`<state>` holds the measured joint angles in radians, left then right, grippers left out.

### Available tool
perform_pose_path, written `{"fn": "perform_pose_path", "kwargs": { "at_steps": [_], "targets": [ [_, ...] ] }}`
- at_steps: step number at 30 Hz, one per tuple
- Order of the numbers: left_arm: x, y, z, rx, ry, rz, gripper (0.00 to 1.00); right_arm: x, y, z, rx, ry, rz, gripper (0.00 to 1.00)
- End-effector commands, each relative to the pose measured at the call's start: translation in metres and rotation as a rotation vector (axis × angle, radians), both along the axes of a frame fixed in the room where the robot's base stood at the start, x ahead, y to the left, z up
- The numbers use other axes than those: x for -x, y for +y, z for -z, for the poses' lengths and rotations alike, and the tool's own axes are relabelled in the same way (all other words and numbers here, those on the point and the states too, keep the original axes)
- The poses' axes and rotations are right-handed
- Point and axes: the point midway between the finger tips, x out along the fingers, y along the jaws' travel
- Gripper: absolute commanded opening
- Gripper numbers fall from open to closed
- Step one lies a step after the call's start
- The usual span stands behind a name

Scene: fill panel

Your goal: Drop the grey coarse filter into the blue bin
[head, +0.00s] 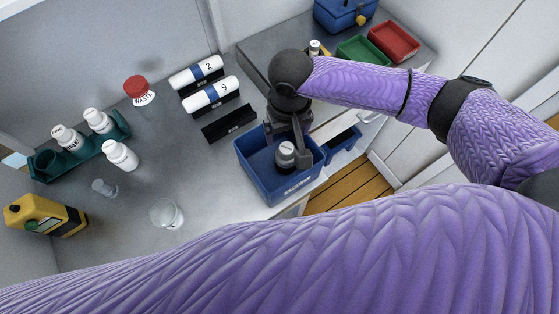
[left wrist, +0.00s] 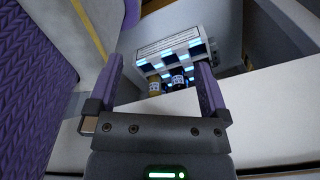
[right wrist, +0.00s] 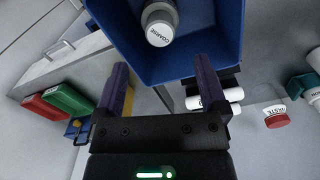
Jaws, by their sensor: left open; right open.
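The grey coarse filter (head: 286,155) is a pale cylinder with a grey end, inside the blue bin (head: 245,170) in the head view. In the right wrist view the filter (right wrist: 160,24) shows its COARSE label against the blue bin's inside (right wrist: 215,45). My right gripper (head: 298,137) is just above the bin and the filter. In the right wrist view its fingers (right wrist: 162,75) are apart with nothing between them. My left gripper (left wrist: 160,70) is open and empty, away from the bin. The head view does not show it.
White cylinders marked 2 (head: 196,73) and 9 (head: 210,95) lie in black holders left of the bin. A red-capped waste jar (head: 140,92), a green rack (head: 85,150) and a yellow jug (head: 45,216) stand farther left. Green (head: 362,50) and red (head: 394,41) trays sit behind right.

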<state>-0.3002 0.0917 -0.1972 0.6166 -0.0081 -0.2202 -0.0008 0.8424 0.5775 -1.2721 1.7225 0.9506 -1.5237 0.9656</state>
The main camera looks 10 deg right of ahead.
Motion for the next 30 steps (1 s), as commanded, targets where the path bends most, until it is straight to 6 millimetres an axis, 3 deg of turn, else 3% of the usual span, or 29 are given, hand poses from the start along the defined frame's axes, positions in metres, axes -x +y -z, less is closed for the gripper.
{"fn": "perform_pose_path", "kwargs": {
  "at_steps": [4, 12, 15, 30],
  "targets": [
    [0.000, -0.002, -0.004, 0.002, -0.001, -0.001, 1.00, 0.000, 0.000, -0.011, -0.001, -0.001, 0.001, 0.92],
    [-0.002, -0.009, -0.021, 0.016, -0.005, -0.007, 1.00, -0.001, 0.000, -0.078, 0.000, -0.003, 0.000, 0.92],
    [-0.002, -0.010, -0.023, 0.017, -0.006, -0.007, 1.00, -0.001, 0.000, -0.093, -0.001, -0.002, 0.000, 0.92],
    [-0.003, -0.007, -0.024, 0.013, -0.007, -0.006, 1.00, 0.000, 0.000, -0.100, 0.000, 0.000, 0.000, 0.92]
  ]
}}
